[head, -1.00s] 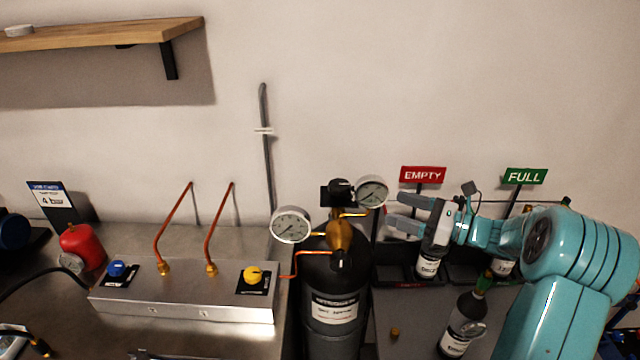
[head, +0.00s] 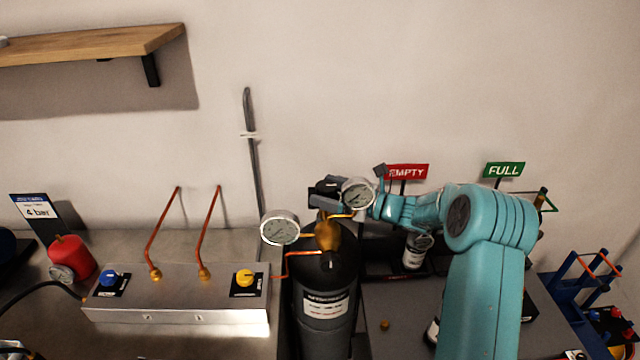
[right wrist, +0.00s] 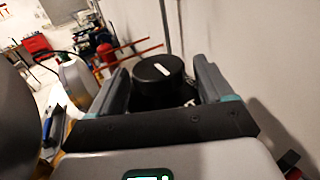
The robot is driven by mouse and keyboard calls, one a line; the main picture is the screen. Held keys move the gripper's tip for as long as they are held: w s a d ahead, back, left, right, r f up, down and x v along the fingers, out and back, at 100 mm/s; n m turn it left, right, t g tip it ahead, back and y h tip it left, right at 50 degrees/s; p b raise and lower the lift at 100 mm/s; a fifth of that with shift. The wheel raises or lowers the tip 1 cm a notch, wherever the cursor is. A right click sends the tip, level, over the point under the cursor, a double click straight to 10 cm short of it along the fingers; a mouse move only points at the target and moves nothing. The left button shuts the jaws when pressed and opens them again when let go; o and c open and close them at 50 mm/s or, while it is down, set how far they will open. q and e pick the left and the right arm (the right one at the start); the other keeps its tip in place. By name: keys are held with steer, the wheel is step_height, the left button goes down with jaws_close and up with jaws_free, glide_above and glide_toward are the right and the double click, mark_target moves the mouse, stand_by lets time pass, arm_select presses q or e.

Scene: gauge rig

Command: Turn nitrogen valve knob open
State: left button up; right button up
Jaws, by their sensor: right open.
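The nitrogen valve knob (head: 327,186) is black and sits on top of the brass regulator (head: 327,232) of the dark nitrogen cylinder (head: 325,285). In the right wrist view the knob (right wrist: 158,78) is round with a white mark on its face and lies between my right gripper's fingers. My right gripper (head: 331,193) is open around the knob; a small gap seems to show on each side, and I cannot tell whether a finger touches. A gauge (head: 357,195) partly hides the gripper in the head view. My left gripper is not in view.
A second gauge (head: 280,228) stands left of the regulator. A metal panel (head: 180,310) carries a blue knob (head: 108,279), a yellow knob (head: 245,277) and copper pipes. Red EMPTY (head: 407,172) and green FULL (head: 504,169) signs stand to the right. A bottle (head: 413,252) stands below the EMPTY sign.

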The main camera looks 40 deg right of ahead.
steer(key=shift+x, duration=1.2)
steer(key=shift+c, duration=0.3)
steer(key=c, duration=0.9)
steer(key=shift+n+g+y, duration=0.3)
steer(key=shift+n+y, duration=0.1)
steer(key=shift+y, duration=0.2)
steer(key=n+g+y, duration=0.1)
steer(key=y, duration=0.1)
steer(key=n+g+y, duration=0.1)
steer(key=n, duration=0.1)
steer(key=shift+s+a+g+y, duration=0.2)
steer(key=shift+g+y, duration=0.1)
steer(key=shift+y, duration=0.1)
steer(key=shift+s+a+n+g+y, duration=0.1)
steer(key=shift+a+n+g+y, duration=0.05)
steer(key=shift+n+g+y, duration=1.45)
steer(key=shift+n+g+y+p, duration=0.3)
steer(key=shift+g+p, duration=0.05)
steer(key=shift+g, duration=0.35)
